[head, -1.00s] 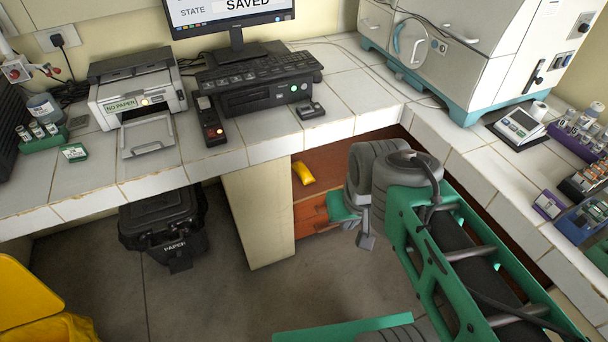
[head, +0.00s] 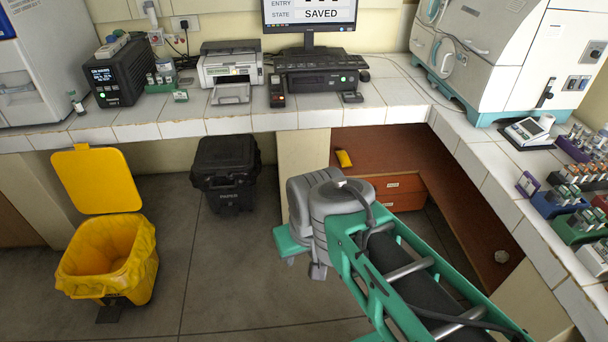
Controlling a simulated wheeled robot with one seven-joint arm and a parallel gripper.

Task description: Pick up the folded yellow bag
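The folded yellow bag (head: 344,158) is a small yellow packet in the head view. It lies on a reddish-brown wooden surface (head: 385,150) in the recess under the bench, near the pale left-hand support. My arm (head: 385,265) reaches in from the lower right, and its grey joint shows below the bag in the picture, apart from it. Nothing is seen touching the bag.

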